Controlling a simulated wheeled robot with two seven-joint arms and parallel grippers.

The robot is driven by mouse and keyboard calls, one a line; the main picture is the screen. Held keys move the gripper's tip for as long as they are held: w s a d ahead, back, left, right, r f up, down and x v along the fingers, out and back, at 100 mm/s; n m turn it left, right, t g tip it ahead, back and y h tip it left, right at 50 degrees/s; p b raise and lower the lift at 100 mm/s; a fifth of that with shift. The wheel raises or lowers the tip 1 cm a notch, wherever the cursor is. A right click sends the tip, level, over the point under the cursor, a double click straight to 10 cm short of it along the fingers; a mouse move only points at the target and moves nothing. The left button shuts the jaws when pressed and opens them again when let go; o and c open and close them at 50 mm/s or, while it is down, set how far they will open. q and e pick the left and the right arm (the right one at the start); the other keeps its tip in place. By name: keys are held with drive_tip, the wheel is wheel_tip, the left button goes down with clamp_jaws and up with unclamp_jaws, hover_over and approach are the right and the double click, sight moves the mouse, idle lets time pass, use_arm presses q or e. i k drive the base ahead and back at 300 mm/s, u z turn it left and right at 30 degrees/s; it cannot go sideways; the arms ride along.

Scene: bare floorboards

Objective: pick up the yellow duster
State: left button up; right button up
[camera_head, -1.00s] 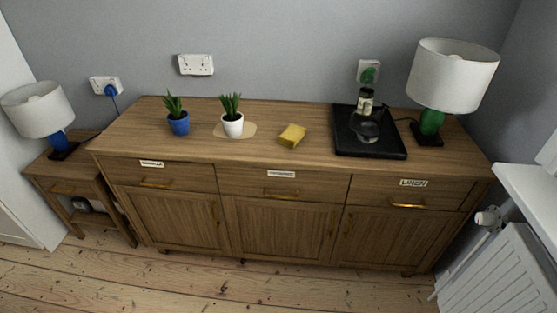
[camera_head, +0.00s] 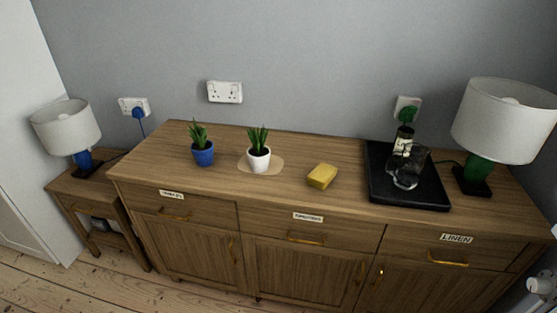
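The yellow duster (camera_head: 322,176) is a small folded yellow block. It lies on the wooden sideboard top (camera_head: 290,192), right of the middle, between the white plant pot and the black tray. Nothing covers it. Neither of my grippers shows in the head view.
A blue pot (camera_head: 203,152) and a white pot (camera_head: 258,158) on a pale mat hold plants left of the duster. A black tray (camera_head: 380,190) with a bottle and glassware stands to its right. A green lamp (camera_head: 480,170) stands at the right end. Bare wood lies in front of the duster.

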sight(319, 179)
drive_tip(key=z, duration=0.15)
drive_tip(key=i, duration=1.15)
drive_tip(key=z, duration=0.7)
